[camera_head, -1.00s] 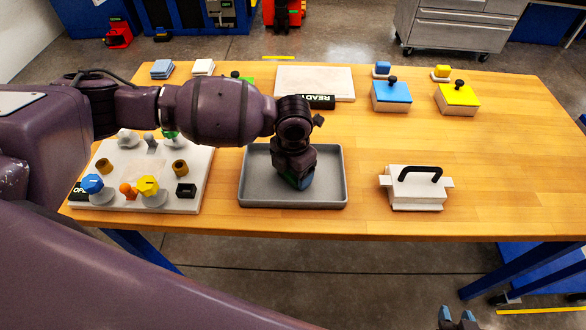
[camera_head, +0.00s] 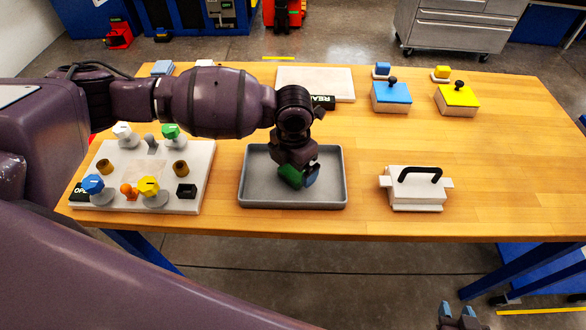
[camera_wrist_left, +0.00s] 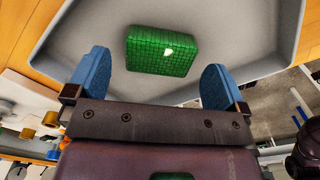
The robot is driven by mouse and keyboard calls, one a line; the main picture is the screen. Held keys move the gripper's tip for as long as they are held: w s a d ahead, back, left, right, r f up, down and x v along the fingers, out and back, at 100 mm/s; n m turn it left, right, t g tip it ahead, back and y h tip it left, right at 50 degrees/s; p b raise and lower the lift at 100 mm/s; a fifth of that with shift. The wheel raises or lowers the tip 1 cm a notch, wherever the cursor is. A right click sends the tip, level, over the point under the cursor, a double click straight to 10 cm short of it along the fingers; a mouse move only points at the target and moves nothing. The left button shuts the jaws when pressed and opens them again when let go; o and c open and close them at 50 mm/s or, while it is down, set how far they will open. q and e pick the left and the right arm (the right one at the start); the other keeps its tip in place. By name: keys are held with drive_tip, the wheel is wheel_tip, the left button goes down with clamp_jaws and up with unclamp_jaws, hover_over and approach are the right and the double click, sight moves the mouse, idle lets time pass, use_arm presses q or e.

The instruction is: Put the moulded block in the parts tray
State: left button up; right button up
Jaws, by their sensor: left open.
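The moulded block, a green block with a grid pattern, lies on the floor of the grey parts tray (camera_head: 333,196). The block (camera_wrist_left: 162,51) shows whole in the left wrist view, and in the head view (camera_head: 289,177) part of it is hidden by my gripper. My left gripper (camera_wrist_left: 158,80) is open, its blue fingers spread either side of the block with a gap on both sides. In the head view the left gripper (camera_head: 303,178) is low over the tray. My right gripper (camera_head: 458,315) is at the bottom edge, its fingertips apart and empty.
Left of the tray is a white board (camera_head: 135,205) with several coloured knobs. Right of it is a white box with a black handle (camera_head: 415,190). A blue-lidded box (camera_head: 391,98) and a yellow-lidded box (camera_head: 457,100) stand behind. The table's right side is clear.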

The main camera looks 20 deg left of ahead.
sight(293, 171)
use_arm(q)
wheel_tip(293, 171, up, 10)
use_arm(e)
drive_tip(key=shift+r, duration=0.3)
use_arm(q)
drive_tip(key=shift+f, duration=0.15)
use_arm(e)
drive_tip(key=shift+w, duration=0.1)
